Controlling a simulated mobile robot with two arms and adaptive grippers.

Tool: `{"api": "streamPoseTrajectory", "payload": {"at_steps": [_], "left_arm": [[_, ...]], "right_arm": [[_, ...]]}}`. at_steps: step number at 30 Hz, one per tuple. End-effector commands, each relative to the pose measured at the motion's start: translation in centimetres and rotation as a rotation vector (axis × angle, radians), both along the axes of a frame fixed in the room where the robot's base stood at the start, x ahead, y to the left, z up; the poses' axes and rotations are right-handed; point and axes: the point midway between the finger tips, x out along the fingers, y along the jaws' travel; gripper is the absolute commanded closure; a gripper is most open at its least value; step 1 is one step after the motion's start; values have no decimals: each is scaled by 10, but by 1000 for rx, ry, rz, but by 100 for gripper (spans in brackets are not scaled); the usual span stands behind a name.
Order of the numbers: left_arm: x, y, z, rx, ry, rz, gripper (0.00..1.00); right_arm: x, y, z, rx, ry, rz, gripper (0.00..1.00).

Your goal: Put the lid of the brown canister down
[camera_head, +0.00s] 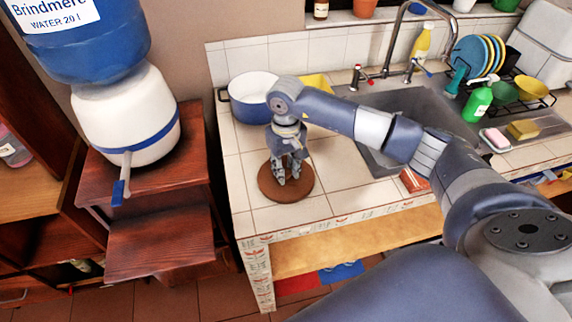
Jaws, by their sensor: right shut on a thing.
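The brown round lid (264,186) is at the left end of the white tiled counter, flat and level. My right gripper (287,178) points down over its middle and is shut on it; the fingers hide the part they grip. I cannot tell whether the lid touches the tiles or is slightly above them. The brown canister itself is not seen. My left gripper is not in view.
A blue pot with a white inside (237,97) stands behind my gripper, beside a yellow thing (316,82). The sink (437,105) is to the right, with a green bottle (478,103). A water dispenser (125,118) stands left. Tiles (345,185) right of the lid are free.

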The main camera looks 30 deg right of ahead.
Motion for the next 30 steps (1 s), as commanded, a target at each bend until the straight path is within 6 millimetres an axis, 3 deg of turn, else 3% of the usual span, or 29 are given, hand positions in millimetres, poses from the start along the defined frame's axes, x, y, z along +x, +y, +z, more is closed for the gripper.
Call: {"api": "streamPoseTrajectory", "payload": {"at_steps": [9, 10, 12, 13, 24, 26, 30], "left_arm": [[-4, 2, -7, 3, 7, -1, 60], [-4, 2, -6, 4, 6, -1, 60], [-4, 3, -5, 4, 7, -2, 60], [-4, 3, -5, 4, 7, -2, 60], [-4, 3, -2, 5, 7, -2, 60], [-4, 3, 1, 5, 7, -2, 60], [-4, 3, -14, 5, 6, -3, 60]], "right_arm": [[0, 0, -4, -1, -2, 0, 92], [0, 0, -4, -1, -2, 0, 73], [0, 0, -3, -1, -1, -1, 57], [0, 0, -3, -1, -1, -1, 55], [0, 0, 0, 0, -1, -1, 55], [0, 0, 3, 0, -1, -1, 55], [2, -1, 24, -1, -9, -1, 55]]}}
